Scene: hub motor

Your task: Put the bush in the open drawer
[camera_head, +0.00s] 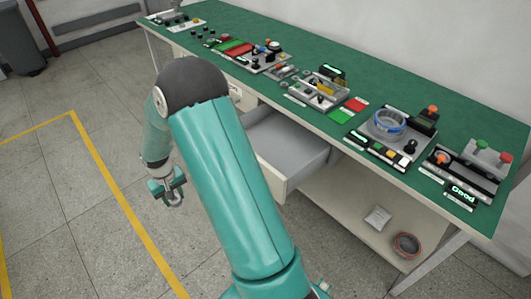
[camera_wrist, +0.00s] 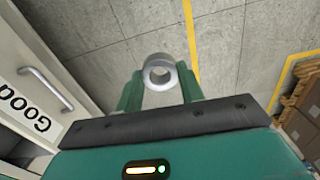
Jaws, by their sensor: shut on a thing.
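The bush is a grey metal ring with a hole through it, seen in the wrist view (camera_wrist: 160,73). My gripper (camera_wrist: 160,88) is shut on it, with the two green fingers at its sides. In the head view my gripper (camera_head: 170,188) hangs at the left of the bench, above the floor, and the bush (camera_head: 174,200) shows small at its tip. The open drawer (camera_head: 290,143) sticks out under the bench top, to the right of my gripper. The part of the drawer's inside that I see looks empty. My arm hides its left part.
The green bench top (camera_head: 335,88) carries several fixtures, buttons and a display. A lower shelf (camera_head: 345,205) holds a small packet and an orange-rimmed ring (camera_head: 407,245). In the wrist view, a cabinet front marked "Good" (camera_wrist: 30,105) is at left and brown boxes (camera_wrist: 302,115) at right.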

